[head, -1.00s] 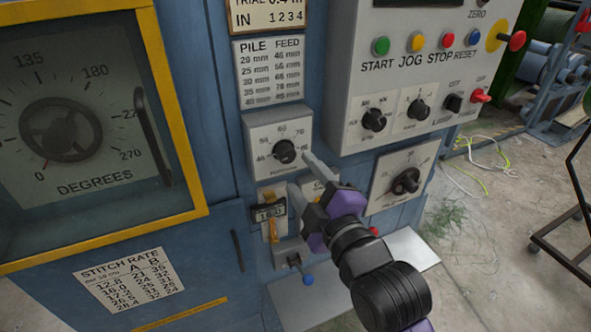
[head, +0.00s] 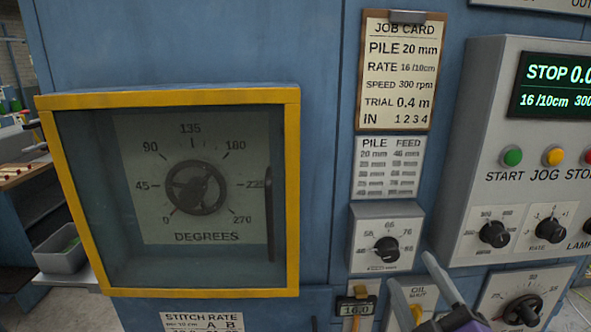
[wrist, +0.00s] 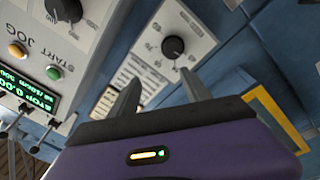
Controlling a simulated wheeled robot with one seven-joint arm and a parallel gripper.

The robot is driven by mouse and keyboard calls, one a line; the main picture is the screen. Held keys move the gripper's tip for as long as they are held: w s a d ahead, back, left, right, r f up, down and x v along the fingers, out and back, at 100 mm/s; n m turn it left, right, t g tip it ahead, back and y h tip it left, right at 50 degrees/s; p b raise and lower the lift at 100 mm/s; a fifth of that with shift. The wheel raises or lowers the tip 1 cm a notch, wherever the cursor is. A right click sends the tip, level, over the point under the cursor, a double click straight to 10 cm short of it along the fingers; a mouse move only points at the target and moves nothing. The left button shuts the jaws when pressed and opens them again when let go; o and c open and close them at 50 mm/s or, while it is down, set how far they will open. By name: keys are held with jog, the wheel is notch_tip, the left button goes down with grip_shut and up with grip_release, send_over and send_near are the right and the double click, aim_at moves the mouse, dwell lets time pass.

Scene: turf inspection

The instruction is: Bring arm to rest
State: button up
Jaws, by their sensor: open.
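My gripper (head: 415,285) shows at the bottom right of the head view, its two grey fingers apart and nothing between them. In the wrist view my gripper (wrist: 160,92) also has its fingers spread and empty. The feed dial (head: 386,249) with its black knob is just above and left of the fingers in the head view. It also shows beyond the fingertips in the wrist view (wrist: 173,47). I see no contact between fingers and knob. Most of my arm is outside the head view.
A yellow-framed window (head: 168,292) covers a degrees dial at the left. The control panel (head: 475,130) with buttons and a lit display stands at the right. A job card (head: 396,75) hangs above the pile chart (head: 388,167). A grey bin (head: 62,260) is at the far left.

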jog(key=s+f+m+g, duration=0.1)
jog(key=s+f+m, duration=0.2)
jog(key=s+f, duration=0.3)
jog(key=s+f+m+g, duration=0.2)
jog(key=s+f+m, duration=0.2)
jog(key=s, duration=1.3)
jog(key=s+f+m+g, duration=0.1)
jog(key=s+f+m, duration=0.2)
jog(key=s+f, duration=0.5)
jog(key=s, duration=0.4)
jog(key=shift+f+g, duration=0.2)
jog(key=shift+g, duration=0.1)
